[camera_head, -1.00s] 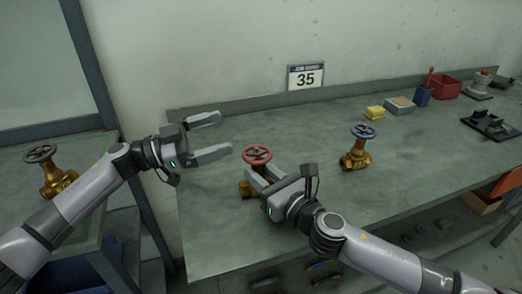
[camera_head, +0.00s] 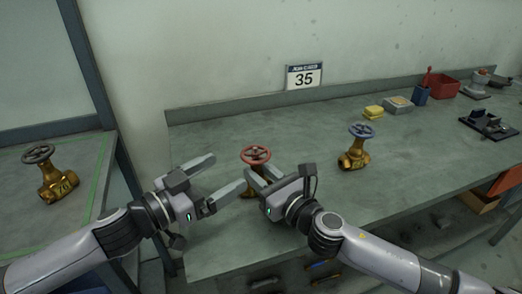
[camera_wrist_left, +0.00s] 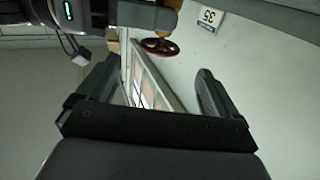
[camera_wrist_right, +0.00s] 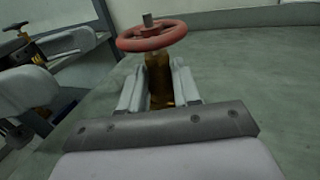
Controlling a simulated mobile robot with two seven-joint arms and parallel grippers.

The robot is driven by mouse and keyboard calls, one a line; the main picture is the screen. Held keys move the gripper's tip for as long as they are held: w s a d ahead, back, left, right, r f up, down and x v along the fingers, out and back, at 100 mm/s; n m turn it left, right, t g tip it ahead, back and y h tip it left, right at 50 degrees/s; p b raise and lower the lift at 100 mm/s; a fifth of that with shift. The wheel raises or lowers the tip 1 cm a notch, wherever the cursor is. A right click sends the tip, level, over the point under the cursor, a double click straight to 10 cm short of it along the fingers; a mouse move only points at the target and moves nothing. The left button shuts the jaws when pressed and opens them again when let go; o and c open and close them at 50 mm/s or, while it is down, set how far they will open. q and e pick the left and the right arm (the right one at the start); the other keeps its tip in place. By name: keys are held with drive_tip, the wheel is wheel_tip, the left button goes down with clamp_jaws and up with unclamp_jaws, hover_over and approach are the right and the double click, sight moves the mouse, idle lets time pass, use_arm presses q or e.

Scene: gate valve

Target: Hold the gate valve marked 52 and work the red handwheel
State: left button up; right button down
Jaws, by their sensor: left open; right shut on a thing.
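The brass gate valve (camera_wrist_right: 158,82) with a red handwheel (camera_head: 256,154) stands upright on the bench. My right gripper (camera_head: 262,182) is shut on its brass body, below the wheel; the right wrist view shows the fingers on both sides of the body and the red handwheel (camera_wrist_right: 152,35) above. The number on this valve is hidden. My left gripper (camera_head: 228,176) is open and empty just left of the valve. In the left wrist view the red handwheel (camera_wrist_left: 160,46) shows beyond the open fingers, apart from them.
A brass valve with a blue-grey wheel (camera_head: 355,150) stands to the right on the bench (camera_head: 420,150). Another with a dark wheel (camera_head: 55,180) stands on the left table. A yellow block (camera_head: 373,112) and red bin (camera_head: 445,86) sit at the back.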

sight(264, 153)
use_arm(q)
drive_tip(key=x, duration=1.1)
drive_tip(key=shift+w+d, duration=0.15)
drive_tip(key=c, duration=1)
drive_tip(key=shift+c, duration=0.2)
drive_tip(key=m+g+h, duration=0.1)
drive_tip(key=m+g, duration=0.1)
drive_tip(key=m+g+h, duration=0.2)
drive_tip(key=g, duration=0.1)
drive_tip(key=shift+s+d, duration=0.2)
drive_tip(key=shift+s+m+g+h, duration=0.15)
drive_tip(key=shift+m+g+h, duration=0.25)
drive_tip(key=shift+m+g, duration=1.15)
drive_tip(key=shift+s+m+g+h, duration=0.15)
drive_tip(key=shift+m+g+h, duration=0.5)
drive_tip(key=shift+g, duration=1.6)
drive_tip(key=shift+d+m+y, duration=0.1)
drive_tip(key=shift+m+y, duration=0.15)
drive_tip(key=shift+m, duration=0.05)
drive_tip(key=shift+s+g, duration=0.15)
drive_tip(key=shift+g, duration=0.45)
